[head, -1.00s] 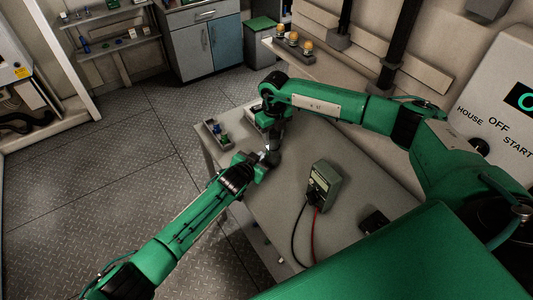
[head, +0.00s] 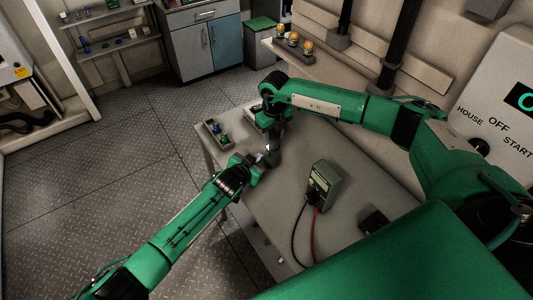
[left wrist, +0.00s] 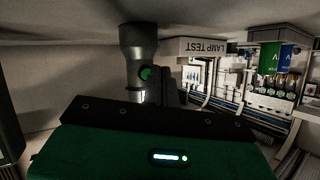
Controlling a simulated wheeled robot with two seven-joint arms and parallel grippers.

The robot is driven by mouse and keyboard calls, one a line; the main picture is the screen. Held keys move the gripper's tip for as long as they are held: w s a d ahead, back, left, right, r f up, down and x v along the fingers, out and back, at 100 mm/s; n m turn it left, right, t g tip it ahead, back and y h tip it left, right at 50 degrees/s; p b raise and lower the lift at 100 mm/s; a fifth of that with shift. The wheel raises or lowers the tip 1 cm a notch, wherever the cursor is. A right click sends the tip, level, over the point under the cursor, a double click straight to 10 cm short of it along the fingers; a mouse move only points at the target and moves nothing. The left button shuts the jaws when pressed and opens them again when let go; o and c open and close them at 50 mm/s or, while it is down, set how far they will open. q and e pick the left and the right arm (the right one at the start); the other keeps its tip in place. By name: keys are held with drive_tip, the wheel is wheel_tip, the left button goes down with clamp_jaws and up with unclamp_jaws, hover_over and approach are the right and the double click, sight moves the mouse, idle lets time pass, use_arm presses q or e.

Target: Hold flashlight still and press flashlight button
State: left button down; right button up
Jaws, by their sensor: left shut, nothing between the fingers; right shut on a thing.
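The flashlight (left wrist: 138,50) is a dark grey cylinder in the left wrist view, with a wide head at the top and a round green button (left wrist: 145,73) on its side. My left gripper (left wrist: 164,88) is shut and empty, its dark fingertips just right of and below the button. I cannot tell whether they touch the flashlight. In the head view my left gripper (head: 264,157) is close against my right gripper (head: 274,143) over the far left part of the table. My right gripper is shut on the flashlight, which is mostly hidden there.
A green-grey meter (head: 323,183) with black and red leads stands on the table (head: 350,150). A small tray (head: 212,137) with blue and green items lies at the far left corner. An upside-down LAMP TEST sign (left wrist: 203,47) shows beyond the flashlight.

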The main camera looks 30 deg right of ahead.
use_arm(q)
drive_tip(key=shift+s+a, duration=0.2)
drive_tip(key=shift+a, duration=1.05)
drive_tip(key=shift+s+a, duration=0.15)
drive_tip(key=shift+a, duration=1.1)
use_arm(e)
drive_tip(key=o, duration=1.3)
